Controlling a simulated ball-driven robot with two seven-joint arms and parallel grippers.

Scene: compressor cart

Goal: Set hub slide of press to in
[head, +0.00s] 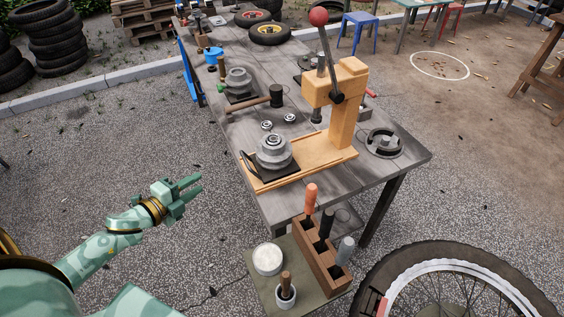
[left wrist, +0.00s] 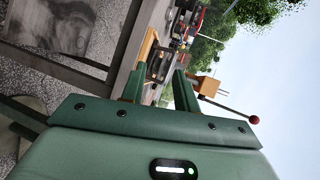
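The orange press (head: 343,110) stands on the grey workbench, its lever topped by a red ball (head: 318,16). Its dark hub slide plate (head: 285,172) carries a grey stepped hub (head: 273,150) and sits at the left end of the orange base, left of the ram (head: 316,116) and not under it. My left gripper (head: 193,187) is over the gravel, left of the bench and apart from the slide. In the left wrist view its fingers (left wrist: 158,78) are spread and empty, with the press (left wrist: 206,85) beyond. My right gripper is not in view.
A hammer (head: 262,102), another stepped hub (head: 238,80) and small bearings (head: 289,117) lie on the bench behind the slide. A wooden tool holder (head: 320,255) with handles stands in front, near a bicycle wheel (head: 455,285). The gravel around my gripper is clear.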

